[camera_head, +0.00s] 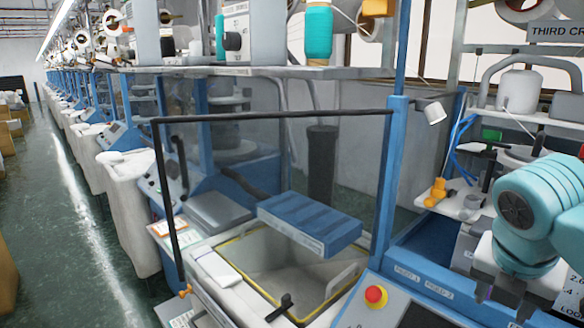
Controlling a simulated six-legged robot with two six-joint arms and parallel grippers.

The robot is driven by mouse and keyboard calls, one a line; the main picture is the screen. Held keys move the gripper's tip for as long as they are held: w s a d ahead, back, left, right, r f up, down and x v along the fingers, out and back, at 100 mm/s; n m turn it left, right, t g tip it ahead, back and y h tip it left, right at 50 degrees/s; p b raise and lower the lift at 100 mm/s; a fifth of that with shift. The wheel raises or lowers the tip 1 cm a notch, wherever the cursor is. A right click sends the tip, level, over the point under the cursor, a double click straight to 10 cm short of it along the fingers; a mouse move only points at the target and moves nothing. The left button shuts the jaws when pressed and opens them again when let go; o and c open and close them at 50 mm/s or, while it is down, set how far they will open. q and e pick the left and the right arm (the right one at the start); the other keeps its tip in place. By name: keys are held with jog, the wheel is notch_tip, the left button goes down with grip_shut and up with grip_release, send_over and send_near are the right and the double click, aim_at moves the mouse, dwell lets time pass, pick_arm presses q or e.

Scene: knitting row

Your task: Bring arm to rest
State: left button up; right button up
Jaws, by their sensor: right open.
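My right arm comes in from the right edge, with a teal and white wrist. My right gripper (505,298) is below the wrist at the lower right, in front of the blue machine frame (412,262). It is open, and its fingers are partly hidden by the wrist and hard to make out. I see nothing held in it. My left gripper is not in view.
A machine with a black-edged clear guard (275,116) stands in front. Its yellow-rimmed bin (232,262) sits below a blue slatted block (310,222). A red stop button (375,296) is near the bottom. A clear green aisle (75,220) runs along the left.

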jog(key=w+a+f+m+g+y, duration=0.1)
jog(key=w+a+f+m+y, duration=0.3)
jog(key=f, duration=0.6)
jog(key=a+f+m+h, duration=0.1)
jog(key=a+f+m, duration=0.1)
jog(key=a+f, duration=0.65)
jog(key=w+a+f+m+g+y, duration=0.1)
jog(key=a+f+m+y, duration=0.15)
jog(key=f, duration=1.05)
jog(key=s+a+f+m+y, duration=0.1)
jog(key=s+a+f+m, duration=0.2)
jog(key=s+f+m, duration=0.5)
jog(key=s+a+f+m+y, duration=0.1)
jog(key=s+a+f+m, duration=0.2)
jog(key=s+f+m, duration=0.6)
notch_tip(320, 180, down, 3)
jog(key=shift+a+r+m, duration=0.1)
jog(key=shift+a+m, duration=0.15)
jog(key=shift+m, duration=1)
jog(key=shift+s, duration=0.1)
jog(key=shift+c, duration=0.4)
